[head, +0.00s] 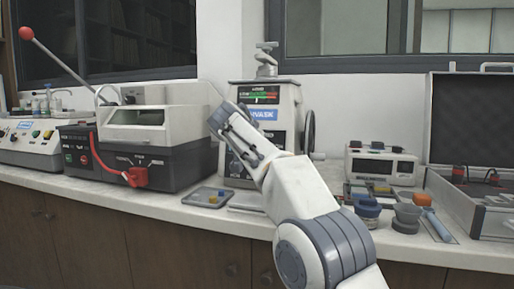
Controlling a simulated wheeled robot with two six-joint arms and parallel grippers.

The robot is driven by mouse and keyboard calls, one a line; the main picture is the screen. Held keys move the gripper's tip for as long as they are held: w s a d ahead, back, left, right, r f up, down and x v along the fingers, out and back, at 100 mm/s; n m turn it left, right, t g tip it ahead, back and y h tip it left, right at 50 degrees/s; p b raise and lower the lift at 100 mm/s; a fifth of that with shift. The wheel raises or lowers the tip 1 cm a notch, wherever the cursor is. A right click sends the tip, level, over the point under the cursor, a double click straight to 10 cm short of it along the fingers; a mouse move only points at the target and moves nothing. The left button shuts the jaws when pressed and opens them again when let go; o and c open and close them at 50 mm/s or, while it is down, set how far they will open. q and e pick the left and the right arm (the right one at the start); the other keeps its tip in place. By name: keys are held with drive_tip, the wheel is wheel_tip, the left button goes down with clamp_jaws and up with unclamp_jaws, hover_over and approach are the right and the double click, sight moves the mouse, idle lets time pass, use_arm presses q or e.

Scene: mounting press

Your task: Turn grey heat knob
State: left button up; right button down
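The mounting press (288,98) stands upright on the counter at the middle of the head view, with a lit display (262,93), a blue label and a handwheel (308,130) on its right side. I cannot make out the grey heat knob for certain; part of the press's dark lower front panel (236,166) is behind my arm. My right arm comes in from below, right of centre. My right gripper (222,116) is up against or in front of the press's left front edge; I cannot tell whether it touches. Its finger opening is not clear. My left gripper is out of view.
A cutting machine (140,128) with a red-ended lever stands left of the press. A small tray (190,198) lies in front. To the right are a white meter box (358,157), small cups (407,214) and an open case (450,200). Little of the counter is free.

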drive_tip(key=shift+f, duration=0.1)
idle(0.4)
drive_tip(key=shift+c, duration=2.1)
unclamp_jaws()
drive_tip(key=b+v, duration=0.1)
drive_tip(key=v, duration=0.9)
drive_tip(key=shift+s+b, duration=0.25)
drive_tip(key=shift+b, duration=0.1)
drive_tip(key=shift+a, duration=0.1)
